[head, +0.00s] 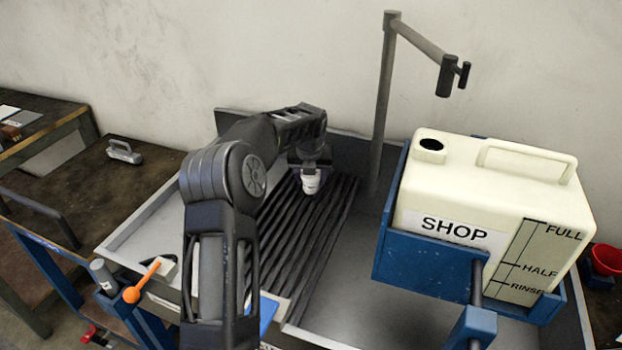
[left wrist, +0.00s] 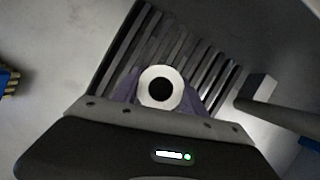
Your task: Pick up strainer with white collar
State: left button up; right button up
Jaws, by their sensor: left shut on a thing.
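The strainer with white collar (head: 311,184) shows in the head view below my left gripper (head: 310,168), over the dark slatted rack in the sink. In the left wrist view the white collar (left wrist: 161,88) is a ring around a dark opening, between the two fingers of my left gripper (left wrist: 160,92). The gripper is shut on the strainer. The strainer's lower part is hidden in the wrist view, and I cannot tell whether it touches the slats. My right gripper is not in view.
A cream tank (head: 470,195) marked SHOP sits in a blue cradle (head: 425,262) on the right. A grey post (head: 385,100) with a tap rises behind the slatted rack (head: 325,225). An orange-ended tool (head: 132,294) is at the sink's left edge.

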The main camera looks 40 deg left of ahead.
pick_arm(q)
notch_tip(320, 180, up, 10)
dwell(0.5)
dwell(0.5)
